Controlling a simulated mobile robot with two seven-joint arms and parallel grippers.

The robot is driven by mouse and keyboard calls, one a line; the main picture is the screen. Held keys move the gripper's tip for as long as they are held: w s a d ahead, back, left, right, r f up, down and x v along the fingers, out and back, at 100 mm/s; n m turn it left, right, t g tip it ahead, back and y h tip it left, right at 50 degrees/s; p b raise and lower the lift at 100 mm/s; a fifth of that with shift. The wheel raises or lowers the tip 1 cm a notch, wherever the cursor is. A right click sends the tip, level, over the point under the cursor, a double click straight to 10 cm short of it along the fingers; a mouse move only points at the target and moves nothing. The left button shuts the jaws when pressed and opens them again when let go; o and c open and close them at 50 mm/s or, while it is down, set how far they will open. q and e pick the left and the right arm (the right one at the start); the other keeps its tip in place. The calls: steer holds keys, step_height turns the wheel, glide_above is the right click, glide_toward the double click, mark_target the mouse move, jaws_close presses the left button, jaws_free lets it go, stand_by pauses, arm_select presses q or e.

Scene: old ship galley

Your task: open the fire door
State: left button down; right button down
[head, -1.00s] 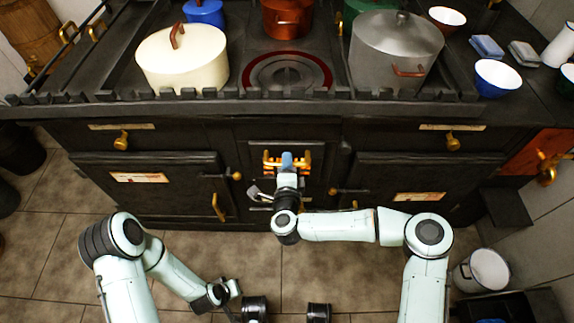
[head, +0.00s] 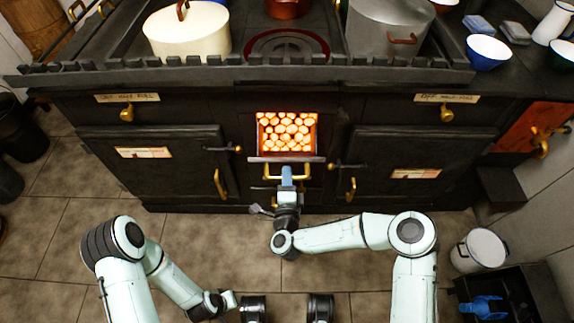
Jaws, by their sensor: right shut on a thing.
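The fire door (head: 286,160) in the middle of the black stove is swung down on its lower edge, and its flap juts out toward me. Above it the firebox opening (head: 287,132) shows glowing orange coals. My right gripper (head: 287,175) is at the brass handle (head: 270,171) on the flap and is shut on it; the fingers are small and partly hidden by the wrist. My left arm is bent low at the left, and its gripper (head: 225,301) is near the bottom edge, too small and turned away to tell its opening.
A cream pot (head: 187,35) and a grey pot (head: 388,35) stand on the stove top. Closed oven doors (head: 155,165) flank the firebox. A white bucket (head: 480,250) and a black crate (head: 505,300) stand on the floor at right.

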arm_select(q)
steer(key=shift+s+f, duration=0.3)
steer(key=shift+s, duration=0.25)
arm_select(e)
steer(key=shift+s+f, duration=0.45)
steer(key=shift+f, duration=0.35)
steer(key=shift+s+f, duration=0.4)
steer(key=shift+f, duration=0.35)
steer(key=c, duration=1.1)
jaws_free()
steer(key=shift+c, duration=0.2)
steer(key=shift+r, duration=0.1)
